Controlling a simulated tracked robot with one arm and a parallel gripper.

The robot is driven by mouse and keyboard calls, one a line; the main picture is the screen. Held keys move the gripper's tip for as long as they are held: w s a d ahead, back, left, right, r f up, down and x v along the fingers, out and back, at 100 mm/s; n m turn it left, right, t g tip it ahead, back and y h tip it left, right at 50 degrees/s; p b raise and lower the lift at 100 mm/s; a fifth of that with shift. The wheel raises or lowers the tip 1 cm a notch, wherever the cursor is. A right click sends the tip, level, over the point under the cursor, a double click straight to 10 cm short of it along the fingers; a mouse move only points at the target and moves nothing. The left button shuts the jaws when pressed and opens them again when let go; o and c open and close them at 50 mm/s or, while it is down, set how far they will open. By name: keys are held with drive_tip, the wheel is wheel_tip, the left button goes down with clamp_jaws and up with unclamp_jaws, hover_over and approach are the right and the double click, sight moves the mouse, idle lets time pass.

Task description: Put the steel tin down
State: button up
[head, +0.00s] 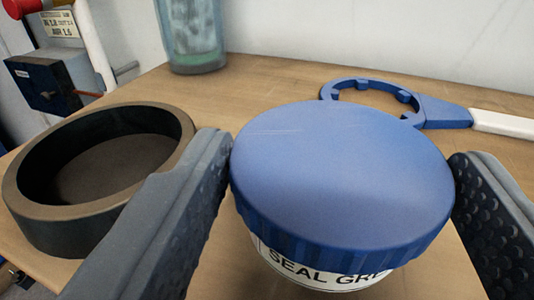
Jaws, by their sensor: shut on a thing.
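My gripper (342,150) is shut on a round jar with a ribbed blue lid (340,165), one dark textured finger on each side of the lid. The jar's white label (318,272) shows below the lid and reads "SEAL GR", with the rest cut off by the curve. The jar looks upright. Its base is hidden, so I cannot tell whether it touches the table. I see no plain steel tin; the held thing shows only the blue lid and the label.
A dark round open tray (22,206) with a thick rim stands on the wooden table (270,80) at the left, close to my left finger. A blue ring wrench (440,112) with a white handle lies behind the jar. A glass vessel (190,35) stands at the back edge.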

sight(303, 257)
drive_tip(key=shift+w+a+f, duration=0.15)
drive_tip(key=shift+w+a, duration=0.05)
drive_tip(key=shift+w, duration=0.3)
drive_tip(key=shift+w+a+f, duration=0.1)
drive_tip(key=shift+w+a, duration=0.05)
drive_tip(key=shift+w, duration=0.3)
drive_tip(key=shift+f+b, duration=0.8)
drive_tip(key=shift+f, duration=0.75)
drive_tip(key=shift+f, duration=0.1)
drive_tip(key=o, duration=1.1)
drive_tip(key=shift+s, duration=0.5)
drive_tip(key=s, duration=0.3)
drive_tip(key=s+p, duration=0.1)
drive_tip(key=s, duration=0.3)
drive_tip(key=s+a+p, duration=0.1)
drive_tip(key=s, duration=0.3)
drive_tip(key=shift+r, duration=0.35)
